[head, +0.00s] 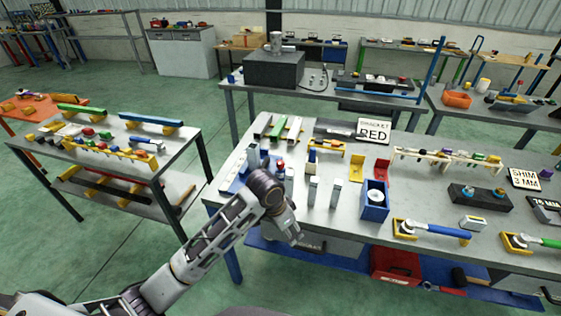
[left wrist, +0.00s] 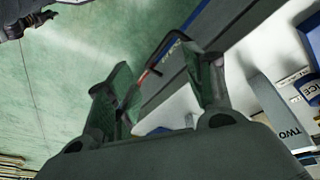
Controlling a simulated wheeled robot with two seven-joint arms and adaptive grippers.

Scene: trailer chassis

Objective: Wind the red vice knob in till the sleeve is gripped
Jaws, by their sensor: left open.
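My left gripper (head: 291,232) is open and empty at the front edge of the workbench (head: 330,225), in front of several grey upright blocks. Its two fingers (left wrist: 165,88) stand apart in the left wrist view, over floor and bench edge. My wrist hides part of this area. In the left wrist view a label ending in "ICE" (left wrist: 307,86) shows at the right edge. I cannot make out the sleeve.
A grey block marked "TWO" (left wrist: 282,122) is right of the fingers. A blue open box (head: 374,207) and a red bracket (head: 382,168) stand further right on the bench. A blue-handled clamp (head: 435,230) lies near the front edge. Green floor (head: 130,235) is free at the left.

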